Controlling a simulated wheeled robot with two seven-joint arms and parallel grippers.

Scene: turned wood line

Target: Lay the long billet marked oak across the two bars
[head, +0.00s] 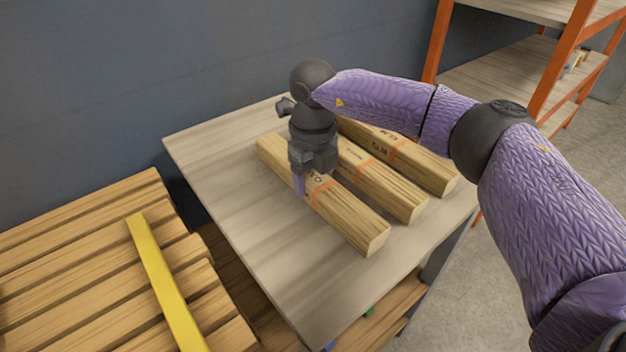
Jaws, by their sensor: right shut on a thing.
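Three long wooden billets with orange bands lie side by side on a table. The left billet (352,224) has a dark marking partly hidden by my gripper; an "O" seems to show. One yellow bar (165,285) lies across wooden slats at lower left; a second bar is not visible. My left gripper is out of view.
The table (225,200) has bare top left and in front of the billets. The slatted wooden stack (70,255) stands left of it, lower, across a gap. An orange-framed shelf (560,65) stands at back right. A blue-grey wall (150,70) runs behind.

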